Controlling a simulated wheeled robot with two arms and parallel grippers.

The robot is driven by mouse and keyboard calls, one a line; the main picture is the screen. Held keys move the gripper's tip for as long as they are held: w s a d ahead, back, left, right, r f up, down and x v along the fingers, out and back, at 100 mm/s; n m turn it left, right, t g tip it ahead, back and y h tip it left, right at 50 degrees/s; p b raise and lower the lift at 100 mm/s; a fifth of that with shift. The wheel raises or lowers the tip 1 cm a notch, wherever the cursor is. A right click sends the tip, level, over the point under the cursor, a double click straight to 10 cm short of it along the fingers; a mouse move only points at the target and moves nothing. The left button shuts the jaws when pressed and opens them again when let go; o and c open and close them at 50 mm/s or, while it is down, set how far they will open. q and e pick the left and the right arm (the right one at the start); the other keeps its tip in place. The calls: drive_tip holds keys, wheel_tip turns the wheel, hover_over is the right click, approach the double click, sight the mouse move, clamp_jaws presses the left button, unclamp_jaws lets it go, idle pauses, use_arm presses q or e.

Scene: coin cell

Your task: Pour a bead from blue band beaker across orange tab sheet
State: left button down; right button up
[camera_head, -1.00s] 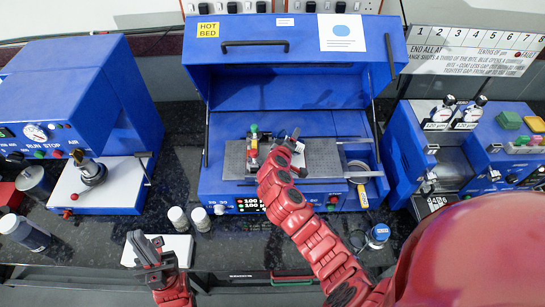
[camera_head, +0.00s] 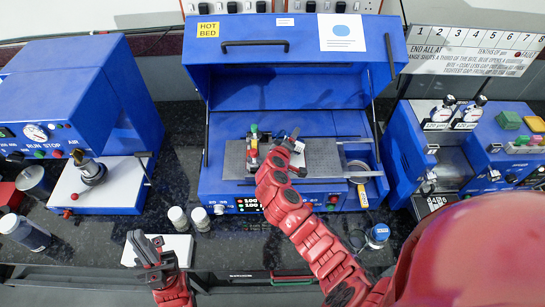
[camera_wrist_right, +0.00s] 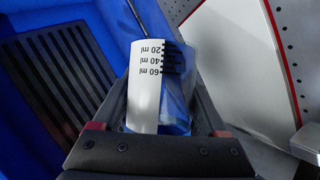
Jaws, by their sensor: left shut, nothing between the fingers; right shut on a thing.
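My right gripper (camera_wrist_right: 170,115) is shut on a clear beaker (camera_wrist_right: 150,80) with a white scale marked 20, 40 and 60 ml and blue at its lower end. In the head view the right gripper (camera_head: 292,143) is over the grey perforated plate of the blue hot bed, and the beaker is mostly hidden there. I cannot make out an orange tab sheet on the plate (camera_head: 320,153). My left gripper (camera_head: 148,249) is shut and empty, low at the left over a white pad (camera_head: 178,247).
A metal block with coloured knobs (camera_head: 253,150) stands on the plate, left of my right gripper. The hot bed's lid (camera_head: 290,65) is open behind it. Blue machines (camera_head: 75,95) flank both sides.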

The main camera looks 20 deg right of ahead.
drive_tip(key=shift+f+n+h, duration=0.2)
drive_tip(key=shift+n+h, duration=0.1)
drive_tip(key=shift+n, duration=0.1)
idle(1.5)
drive_tip(key=shift+r+n+h, duration=0.4)
drive_tip(key=shift+n+h, duration=0.1)
idle(2.3)
drive_tip(key=shift+a+r, duration=0.1)
drive_tip(key=shift+r, duration=0.25)
idle(0.6)
drive_tip(key=shift+f, duration=0.1)
